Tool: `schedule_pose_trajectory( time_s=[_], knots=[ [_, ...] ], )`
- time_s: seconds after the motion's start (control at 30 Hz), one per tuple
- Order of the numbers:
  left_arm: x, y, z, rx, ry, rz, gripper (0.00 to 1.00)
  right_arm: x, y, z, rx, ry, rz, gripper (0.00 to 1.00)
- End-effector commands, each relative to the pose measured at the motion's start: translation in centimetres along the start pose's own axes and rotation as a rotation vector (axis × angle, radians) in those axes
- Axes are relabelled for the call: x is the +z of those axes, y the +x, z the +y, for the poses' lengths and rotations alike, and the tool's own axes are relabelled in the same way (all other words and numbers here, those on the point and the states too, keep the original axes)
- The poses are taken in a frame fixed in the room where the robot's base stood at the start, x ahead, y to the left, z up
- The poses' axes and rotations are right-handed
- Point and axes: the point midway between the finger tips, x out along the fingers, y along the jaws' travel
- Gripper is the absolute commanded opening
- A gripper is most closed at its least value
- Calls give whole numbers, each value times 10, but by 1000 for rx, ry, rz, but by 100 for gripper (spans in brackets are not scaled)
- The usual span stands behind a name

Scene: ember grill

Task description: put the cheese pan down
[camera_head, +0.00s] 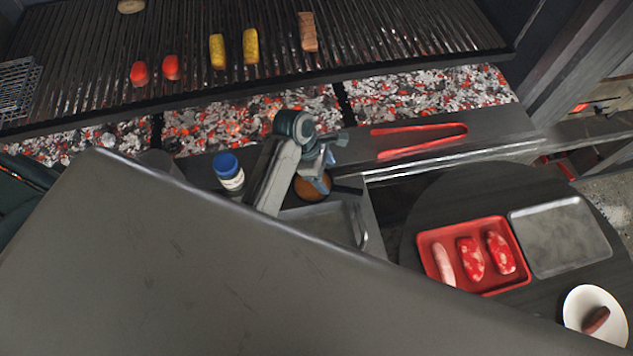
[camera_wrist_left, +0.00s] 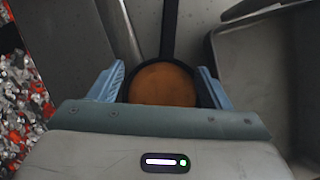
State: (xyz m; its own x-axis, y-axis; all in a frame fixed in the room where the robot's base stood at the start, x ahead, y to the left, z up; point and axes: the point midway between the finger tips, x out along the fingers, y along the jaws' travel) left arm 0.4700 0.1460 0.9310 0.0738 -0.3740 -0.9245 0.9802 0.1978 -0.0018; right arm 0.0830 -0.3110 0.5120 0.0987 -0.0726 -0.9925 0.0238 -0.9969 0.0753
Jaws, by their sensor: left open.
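The cheese pan (camera_wrist_left: 170,30) is a small dark pan with orange cheese filling it. In the left wrist view its handle points away from my gripper and its round bowl lies between my fingers. In the head view its orange content (camera_head: 312,187) shows just below my left gripper (camera_head: 322,160), partly covered by it. The pan appears to rest on the grey counter by the grill. My left gripper, also in the left wrist view (camera_wrist_left: 163,82), is open, with one blue finger on each side of the bowl. Contact cannot be told. My right gripper is not in view.
A blue-capped bottle (camera_head: 229,172) stands left of my arm. A grey tray (camera_head: 330,222) lies just below the pan. Red tongs (camera_head: 420,140) lie to the right. The grill grate (camera_head: 400,35) holds food over embers. A round table holds a red meat tray (camera_head: 428,240).

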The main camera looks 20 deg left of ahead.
Motion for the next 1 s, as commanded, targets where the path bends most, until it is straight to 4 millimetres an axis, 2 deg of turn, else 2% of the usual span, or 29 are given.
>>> schedule_pose_trajectory(
  time_s=[0.23, 0.37, 0.67, 1.0],
  knots=[
    [-2, 33, -10, -4, -1, -1, 71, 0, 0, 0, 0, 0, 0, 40],
    [-1, 48, -8, -2, -1, -1, 71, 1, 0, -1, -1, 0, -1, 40],
    [-1, 52, -8, 0, 1, 0, 69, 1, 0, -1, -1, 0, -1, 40],
    [-2, 52, -8, -1, 0, 1, 2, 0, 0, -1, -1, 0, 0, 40]
  ],
)
